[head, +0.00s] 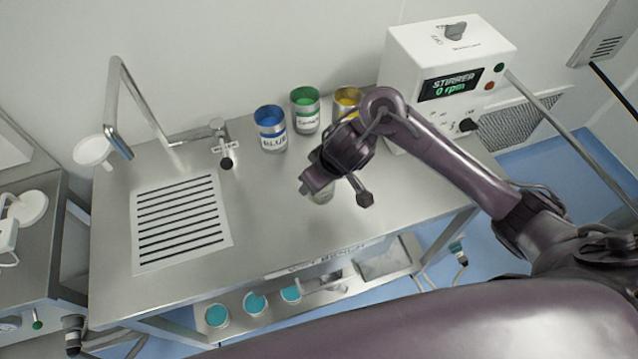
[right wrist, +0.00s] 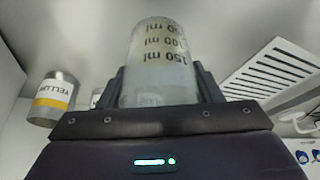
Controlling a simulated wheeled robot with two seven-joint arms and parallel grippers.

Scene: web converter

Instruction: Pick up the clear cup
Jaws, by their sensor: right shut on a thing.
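The clear cup (right wrist: 160,65) is see-through, with dark millilitre marks, and shows between the two fingers of my right gripper (right wrist: 160,88) in the right wrist view. The fingers press on it from both sides. In the head view my right gripper (head: 320,188) is over the middle of the steel table, and only a small part of the cup (head: 323,197) shows below it. I cannot tell whether the cup touches the table. My left gripper is in neither view.
A blue can (head: 271,138), a green can (head: 306,120) and a yellow can (head: 347,102) stand behind the gripper. A white stirrer box (head: 430,90) is at the back right.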

